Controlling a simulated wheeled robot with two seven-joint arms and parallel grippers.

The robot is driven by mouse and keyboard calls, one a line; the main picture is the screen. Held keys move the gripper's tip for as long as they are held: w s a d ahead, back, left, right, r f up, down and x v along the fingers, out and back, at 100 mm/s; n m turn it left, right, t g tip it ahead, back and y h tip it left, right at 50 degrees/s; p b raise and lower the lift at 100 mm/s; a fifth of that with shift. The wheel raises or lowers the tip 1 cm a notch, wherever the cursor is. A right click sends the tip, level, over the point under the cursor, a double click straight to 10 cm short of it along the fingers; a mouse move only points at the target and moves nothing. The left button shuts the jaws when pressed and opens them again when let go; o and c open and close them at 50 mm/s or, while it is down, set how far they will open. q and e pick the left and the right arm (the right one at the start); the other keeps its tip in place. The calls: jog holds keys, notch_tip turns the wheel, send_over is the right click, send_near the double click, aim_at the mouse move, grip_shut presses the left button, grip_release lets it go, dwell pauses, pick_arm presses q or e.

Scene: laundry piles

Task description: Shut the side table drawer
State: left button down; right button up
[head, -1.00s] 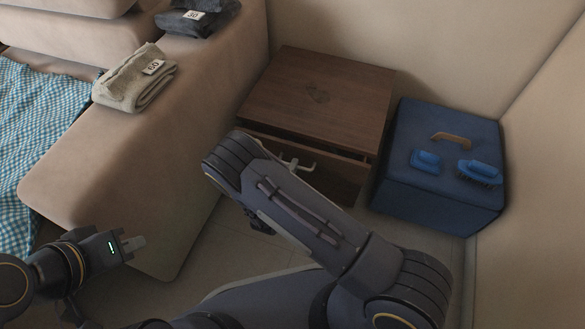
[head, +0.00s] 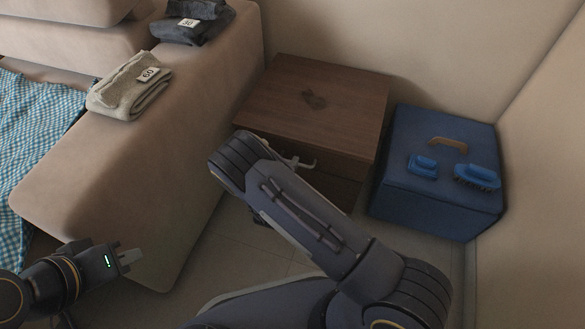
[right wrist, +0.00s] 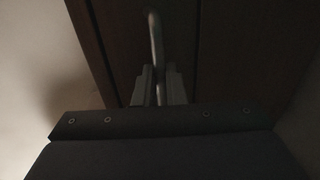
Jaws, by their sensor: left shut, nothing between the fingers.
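The brown side table (head: 315,105) stands in the corner beyond my right arm. Its drawer front (head: 342,168) sits close under the tabletop, with no open gap showing; my arm hides much of it, so I cannot tell if it is fully flush. The metal drawer handle (head: 303,164) shows just past my right wrist. In the right wrist view, my right gripper (right wrist: 160,88) has its fingers close on both sides of the handle bar (right wrist: 155,40), shut on it. My left gripper (head: 130,259) is shut and empty at the lower left, away from the table.
A blue box (head: 400,185) with brushes (head: 477,176) on its lid stands right of the table. A beige sofa (head: 130,180) with folded clothes (head: 130,86) on its arm stands to the left. Bare floor lies between the sofa and my right arm.

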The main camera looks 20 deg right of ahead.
jog(key=o, duration=0.4)
jog(key=shift+w+d, duration=0.1)
jog(key=shift+w, duration=0.15)
jog(key=p+v, duration=0.2)
jog(key=v, duration=0.6)
